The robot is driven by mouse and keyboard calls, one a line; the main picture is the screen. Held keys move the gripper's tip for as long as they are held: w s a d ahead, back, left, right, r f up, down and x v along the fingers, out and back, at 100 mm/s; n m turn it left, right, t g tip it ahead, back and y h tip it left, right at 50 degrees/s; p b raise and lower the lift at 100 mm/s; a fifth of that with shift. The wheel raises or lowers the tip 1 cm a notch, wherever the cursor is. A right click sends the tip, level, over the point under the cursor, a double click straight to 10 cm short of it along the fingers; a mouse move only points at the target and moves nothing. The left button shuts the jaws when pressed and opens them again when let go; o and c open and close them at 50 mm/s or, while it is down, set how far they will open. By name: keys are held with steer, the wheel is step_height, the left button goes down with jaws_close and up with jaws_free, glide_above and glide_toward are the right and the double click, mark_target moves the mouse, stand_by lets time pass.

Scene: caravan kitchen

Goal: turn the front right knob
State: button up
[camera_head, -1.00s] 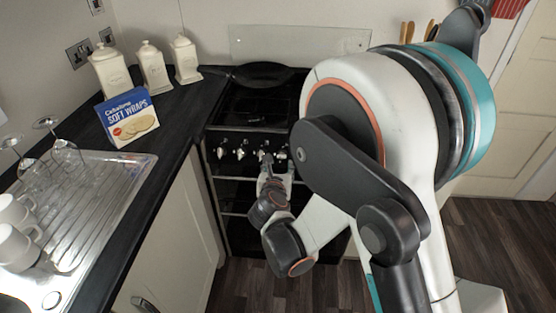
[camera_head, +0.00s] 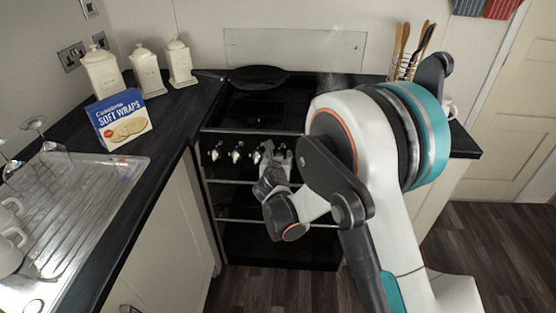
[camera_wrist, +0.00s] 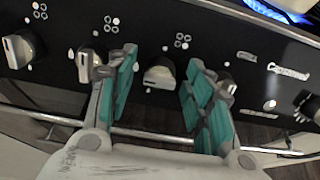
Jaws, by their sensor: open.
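The black stove front panel carries a row of silver knobs. In the wrist view, one knob (camera_wrist: 160,74) lies between the two teal-padded fingers of my gripper (camera_wrist: 159,80), with a gap on each side. A second knob (camera_wrist: 88,64) is close outside the left finger, and a third knob (camera_wrist: 20,48) is further left. A small knob (camera_wrist: 227,85) is partly hidden by the right finger. I cannot tell for sure which is the front right knob. In the head view, my gripper (camera_head: 272,162) is open at the panel, hiding the knobs behind it.
A blue flame (camera_wrist: 280,10) shows on the hob in the wrist view. A rail (camera_wrist: 160,137) runs below the knobs. A dark pan (camera_head: 258,76) sits at the back of the stove (camera_head: 270,112). The worktop at left holds a wraps box (camera_head: 122,120) and canisters (camera_head: 148,72).

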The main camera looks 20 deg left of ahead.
steer(key=c, duration=1)
steer(key=shift+s+d+f+m+h, duration=0.1)
steer(key=shift+m+h, duration=0.05)
steer(key=shift+m, duration=4.3)
steer(key=shift+d+m+h, duration=0.1)
steer(key=shift+m+h, duration=0.05)
steer(key=shift+m, duration=4.3)
